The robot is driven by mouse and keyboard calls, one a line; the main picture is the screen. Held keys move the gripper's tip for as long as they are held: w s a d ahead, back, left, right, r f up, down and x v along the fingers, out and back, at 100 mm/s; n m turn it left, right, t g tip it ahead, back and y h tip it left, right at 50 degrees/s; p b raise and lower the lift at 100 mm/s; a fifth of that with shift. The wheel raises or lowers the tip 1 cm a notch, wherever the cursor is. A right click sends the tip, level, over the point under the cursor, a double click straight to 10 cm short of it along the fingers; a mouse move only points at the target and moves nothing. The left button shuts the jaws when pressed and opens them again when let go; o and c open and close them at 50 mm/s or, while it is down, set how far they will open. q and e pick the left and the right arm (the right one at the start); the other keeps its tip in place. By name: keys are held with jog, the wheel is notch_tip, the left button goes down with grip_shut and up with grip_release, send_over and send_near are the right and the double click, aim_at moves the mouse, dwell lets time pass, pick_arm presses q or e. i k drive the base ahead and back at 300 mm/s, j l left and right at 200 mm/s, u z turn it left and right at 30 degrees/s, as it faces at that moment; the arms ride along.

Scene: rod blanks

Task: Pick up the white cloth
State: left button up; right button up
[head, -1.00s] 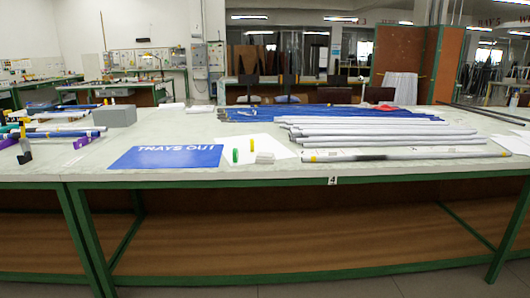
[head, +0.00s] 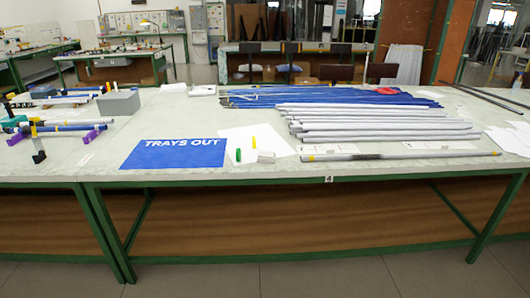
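A small folded white item (head: 202,90) lies at the back of the long table, left of the blue rods; it may be the white cloth, but it is too small to be sure. A second white item (head: 173,87) lies just left of it, behind the grey box. Flat white sheets (head: 262,138) lie mid-table and look like paper. Neither of my grippers is in view.
The table (head: 240,175) holds a blue "TRAYS OUT" mat (head: 175,153), grey rods (head: 380,125), blue rods (head: 310,97), a grey box (head: 118,103), a green marker (head: 238,155) and a small white block (head: 266,157). Coloured holders with rods (head: 65,128) stand at left.

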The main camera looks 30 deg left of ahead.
aim_at(263, 157)
jog(key=i+j+u, duration=0.1)
jog(key=i+j, duration=0.15)
jog(key=i, duration=0.2)
jog(key=i+j+u, duration=0.1)
jog(key=i, duration=0.4)
jog(key=i+j+u, duration=0.1)
jog(key=i+j, duration=0.15)
jog(key=i, duration=0.2)
